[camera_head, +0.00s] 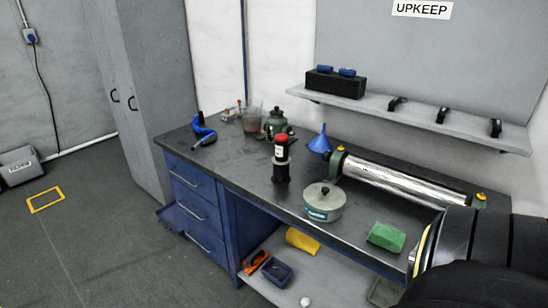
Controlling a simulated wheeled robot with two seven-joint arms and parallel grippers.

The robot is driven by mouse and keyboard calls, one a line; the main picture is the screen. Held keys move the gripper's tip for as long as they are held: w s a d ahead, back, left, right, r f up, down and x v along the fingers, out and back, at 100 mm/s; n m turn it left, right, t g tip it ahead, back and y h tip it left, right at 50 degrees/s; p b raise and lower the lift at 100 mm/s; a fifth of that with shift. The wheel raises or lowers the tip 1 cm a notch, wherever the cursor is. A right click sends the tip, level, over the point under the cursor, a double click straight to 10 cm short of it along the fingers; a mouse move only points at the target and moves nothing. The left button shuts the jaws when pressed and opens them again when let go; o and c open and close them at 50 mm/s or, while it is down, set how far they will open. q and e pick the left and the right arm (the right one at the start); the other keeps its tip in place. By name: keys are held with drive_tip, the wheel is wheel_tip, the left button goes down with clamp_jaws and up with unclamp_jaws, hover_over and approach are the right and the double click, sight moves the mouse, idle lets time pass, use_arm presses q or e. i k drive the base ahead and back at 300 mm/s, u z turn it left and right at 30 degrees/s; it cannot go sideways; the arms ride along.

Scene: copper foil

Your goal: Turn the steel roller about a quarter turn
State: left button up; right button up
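The steel roller (390,180) is a shiny silver cylinder lying on the right part of the dark workbench top. Its left end sits in a green bracket (336,165) with a yellow knob on top. Its right end runs toward another yellow-topped green bracket (480,201), and a black arm link of mine hides part of the area in front of it. How far the roller is turned cannot be told from its plain, reflective surface. Neither my left nor my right gripper shows in the head view.
On the workbench (237,157) stand a grey-green round tin (324,203), a black bottle with red cap (282,160), a blue funnel (320,142) and a green sponge (386,237). A wall shelf (420,120) hangs behind the roller. Bench top between tin and sponge is clear.

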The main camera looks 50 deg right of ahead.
sight(430, 194)
drive_tip(key=u, duration=0.3)
drive_tip(key=i, duration=0.9)
drive_tip(key=z, duration=0.95)
drive_tip(key=i, duration=1.15)
drive_tip(key=z, duration=1.25)
drive_tip(key=i, duration=0.15)
drive_tip(key=z, duration=0.25)
